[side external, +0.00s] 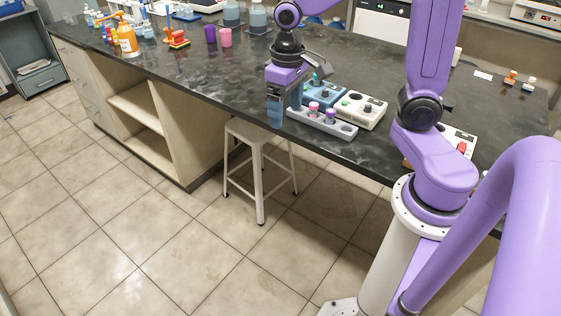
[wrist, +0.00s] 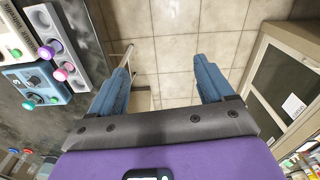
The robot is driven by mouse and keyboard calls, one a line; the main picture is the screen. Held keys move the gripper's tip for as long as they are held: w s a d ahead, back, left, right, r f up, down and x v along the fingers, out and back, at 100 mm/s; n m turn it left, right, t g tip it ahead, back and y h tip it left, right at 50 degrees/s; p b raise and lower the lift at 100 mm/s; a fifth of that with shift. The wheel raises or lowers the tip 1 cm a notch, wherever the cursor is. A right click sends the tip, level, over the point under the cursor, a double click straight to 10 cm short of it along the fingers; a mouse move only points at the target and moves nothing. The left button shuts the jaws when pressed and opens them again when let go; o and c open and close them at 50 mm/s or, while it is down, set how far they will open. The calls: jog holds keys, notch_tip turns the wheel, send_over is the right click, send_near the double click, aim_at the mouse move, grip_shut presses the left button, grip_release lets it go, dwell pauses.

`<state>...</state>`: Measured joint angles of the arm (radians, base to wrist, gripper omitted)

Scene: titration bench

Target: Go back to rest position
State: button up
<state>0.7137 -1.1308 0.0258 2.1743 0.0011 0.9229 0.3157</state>
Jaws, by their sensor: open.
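My gripper (wrist: 165,88) is open and empty, with two blue fingers spread apart in the wrist view. The rack (wrist: 72,48) is at the upper left of the wrist view.
Behind the rack stand a blue device (side external: 326,93) and a white device with knobs (side external: 361,110). An orange bottle (side external: 127,40), a purple cup (side external: 210,34) and a pink cup (side external: 225,38) stand further left. A white stool (side external: 260,135) is below the bench front. The bench's left-middle is clear.

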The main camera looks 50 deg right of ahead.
jog(key=s+a+n, duration=0.3)
jog(key=s+n, duration=0.8)
jog(key=s, duration=0.7)
jog(key=shift+s+f, duration=0.2)
jog(key=shift+s, duration=0.1)
